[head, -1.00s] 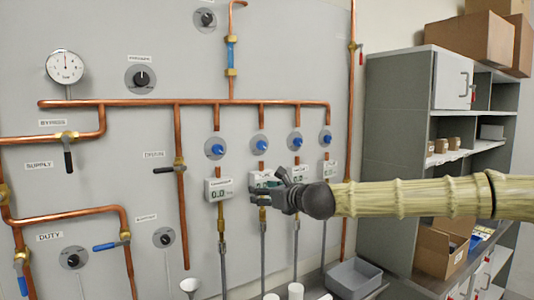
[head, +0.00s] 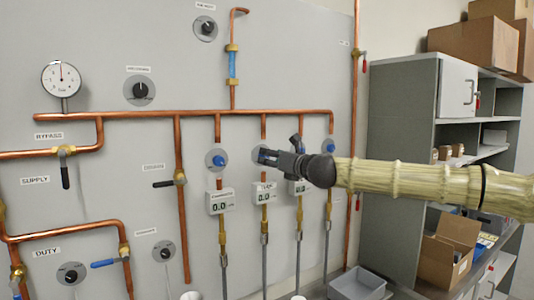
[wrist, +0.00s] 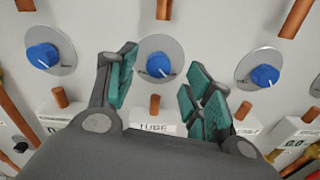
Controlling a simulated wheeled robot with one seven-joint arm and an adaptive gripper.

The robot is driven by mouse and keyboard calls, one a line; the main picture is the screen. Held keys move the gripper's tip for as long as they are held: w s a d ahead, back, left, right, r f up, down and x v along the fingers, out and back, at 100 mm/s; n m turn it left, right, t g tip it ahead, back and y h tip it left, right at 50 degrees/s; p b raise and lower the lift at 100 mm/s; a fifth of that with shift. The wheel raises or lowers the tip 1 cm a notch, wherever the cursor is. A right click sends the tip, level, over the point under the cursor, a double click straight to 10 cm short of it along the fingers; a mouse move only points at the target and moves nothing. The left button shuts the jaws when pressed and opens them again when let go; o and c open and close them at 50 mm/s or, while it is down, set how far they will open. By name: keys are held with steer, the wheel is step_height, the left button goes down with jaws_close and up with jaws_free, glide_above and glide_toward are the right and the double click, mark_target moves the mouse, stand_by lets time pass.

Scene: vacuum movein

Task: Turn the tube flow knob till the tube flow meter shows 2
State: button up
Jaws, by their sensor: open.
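The tube flow knob (wrist: 159,64) is blue on a round grey plate, above the label "TUBE" (wrist: 154,128) in the wrist view. My gripper (wrist: 161,76) is open, with its teal-padded fingers on either side of that knob in the picture. Whether they touch it cannot be told. In the head view my gripper (head: 270,157) covers most of this knob. The tube flow meter (head: 264,193) is a small white display below it and seems to read 0.0.
Similar blue knobs flank it: one on the left (wrist: 43,56), one on the right (wrist: 264,75). Copper pipes (head: 180,115) run above and between them. A grey shelf unit (head: 400,150) stands right of the panel. A grey bin (head: 357,284) sits below.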

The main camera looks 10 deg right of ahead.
mark_target(263, 156)
steer(key=shift+p+x, duration=0.5)
steer(key=shift+x, duration=1.3)
steer(key=c, duration=1)
